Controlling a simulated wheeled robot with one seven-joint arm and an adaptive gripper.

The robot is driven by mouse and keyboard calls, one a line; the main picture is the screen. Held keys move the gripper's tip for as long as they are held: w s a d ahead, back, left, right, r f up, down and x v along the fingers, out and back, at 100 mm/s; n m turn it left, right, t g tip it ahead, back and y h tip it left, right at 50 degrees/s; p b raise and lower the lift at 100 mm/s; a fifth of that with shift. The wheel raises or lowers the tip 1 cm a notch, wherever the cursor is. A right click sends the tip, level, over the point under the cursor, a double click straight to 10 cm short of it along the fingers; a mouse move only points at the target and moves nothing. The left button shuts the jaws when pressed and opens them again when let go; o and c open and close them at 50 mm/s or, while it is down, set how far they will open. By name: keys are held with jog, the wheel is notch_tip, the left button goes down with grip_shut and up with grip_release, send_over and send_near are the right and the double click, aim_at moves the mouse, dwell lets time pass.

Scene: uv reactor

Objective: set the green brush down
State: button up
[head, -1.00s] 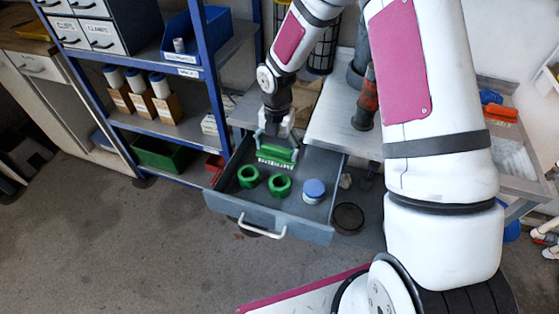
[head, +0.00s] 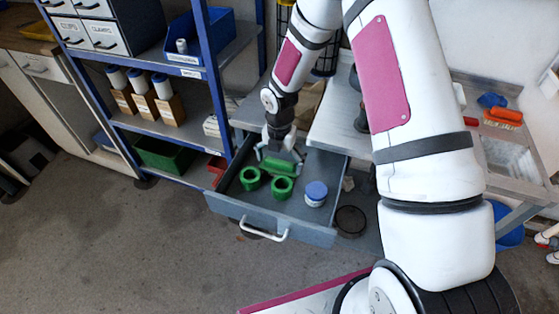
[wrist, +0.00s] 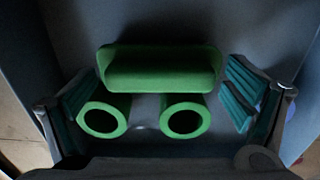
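The green brush (head: 279,166) lies in the open grey drawer (head: 262,216), behind two green ring-shaped parts; its bristles do not show. In the wrist view the brush (wrist: 160,68) lies crosswise. My gripper (head: 281,162) is low in the drawer around the brush. In the wrist view my gripper (wrist: 160,100) is open, with its fingers wide apart and gaps between them and the brush's two ends.
The left green ring (head: 249,178) and right green ring (head: 281,187) stand in front of the brush. A blue-lidded white jar (head: 315,193) is at the drawer's right. A blue-framed shelf (head: 213,85) stands close on the left.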

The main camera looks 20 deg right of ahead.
jog(key=shift+r, duration=0.1)
notch_tip(320, 180, up, 12)
jog(key=p, duration=0.1)
notch_tip(320, 180, up, 12)
jog(key=m+h, duration=0.1)
jog(key=m, duration=0.6)
send_over(279, 161)
jog(key=s+d, duration=0.3)
jog(key=s, duration=0.4)
jog(key=s+r+m+t, duration=0.1)
jog(key=s+r+m, duration=0.2)
jog(key=s+m, duration=0.4)
jog(key=s+r+m+t, duration=0.1)
jog(key=s+r+m, duration=0.3)
jog(key=s+m, duration=0.3)
jog(key=s+r+m+y, duration=0.1)
jog(key=s+r+m, duration=0.3)
jog(key=s+m, duration=0.4)
jog(key=s, duration=0.3)
jog(key=shift+s+r+t, duration=0.2)
jog(key=shift+s+t, duration=0.05)
jog(key=shift+t, duration=0.15)
jog(key=shift+r, duration=0.1)
